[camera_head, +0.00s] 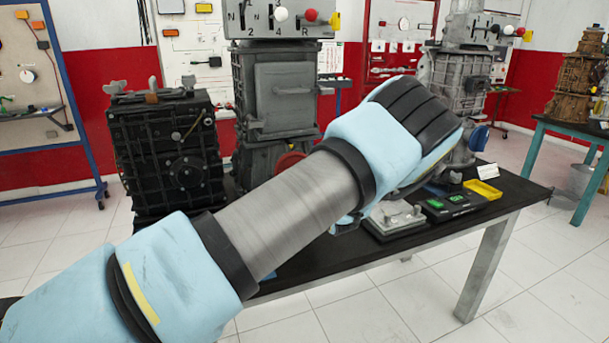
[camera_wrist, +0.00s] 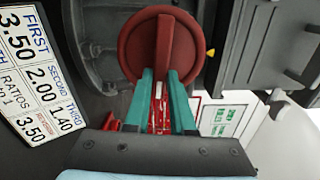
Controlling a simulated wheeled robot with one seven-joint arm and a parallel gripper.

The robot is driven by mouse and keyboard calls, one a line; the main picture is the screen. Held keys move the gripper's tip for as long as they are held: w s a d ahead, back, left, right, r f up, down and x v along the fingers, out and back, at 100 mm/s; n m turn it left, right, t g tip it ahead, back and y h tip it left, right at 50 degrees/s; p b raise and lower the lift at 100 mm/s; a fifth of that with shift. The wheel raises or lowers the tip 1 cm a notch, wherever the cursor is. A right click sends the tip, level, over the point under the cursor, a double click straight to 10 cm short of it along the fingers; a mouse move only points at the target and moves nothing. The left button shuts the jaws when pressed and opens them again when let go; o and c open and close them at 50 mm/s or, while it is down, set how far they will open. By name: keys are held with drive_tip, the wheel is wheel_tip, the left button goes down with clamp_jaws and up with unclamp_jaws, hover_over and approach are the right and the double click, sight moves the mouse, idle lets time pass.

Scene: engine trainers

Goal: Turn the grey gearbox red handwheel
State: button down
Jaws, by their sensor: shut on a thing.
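The red handwheel (camera_wrist: 162,40) fills the top middle of the wrist view. It is a round disc with a raised bar across its middle, standing upright in the picture. My gripper (camera_wrist: 161,75) has its two teal fingers on either side of the lower end of this bar, shut on it. In the head view my gripper is hidden behind my own arm. A grey gearbox (camera_head: 285,85) stands in the middle of the table there, with a red round part (camera_head: 289,162) low on it, partly covered by my arm. I cannot tell whether this is the held handwheel.
A black gearbox (camera_head: 168,150) stands at left and a lighter grey one (camera_head: 462,75) at right, partly behind my arm. A yellow tray (camera_head: 482,190) lies on the dark table (camera_head: 515,190). A gear-ratio card (camera_wrist: 38,75) shows in the wrist view. Floor in front is clear.

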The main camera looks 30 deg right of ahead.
drive_tip(key=shift+f+m, duration=0.1)
drive_tip(key=shift+m, duration=0.5)
drive_tip(key=c, duration=0.8)
unclamp_jaws()
drive_tip(key=shift+o, duration=0.2)
drive_tip(key=shift+s, duration=0.1)
drive_tip(key=s+a+b, duration=0.1)
drive_tip(key=s+b, duration=0.1)
drive_tip(key=s, duration=0.8)
drive_tip(key=shift+s+a+b, duration=0.2)
drive_tip(key=shift+s+b, duration=0.05)
drive_tip(key=shift+b, duration=0.05)
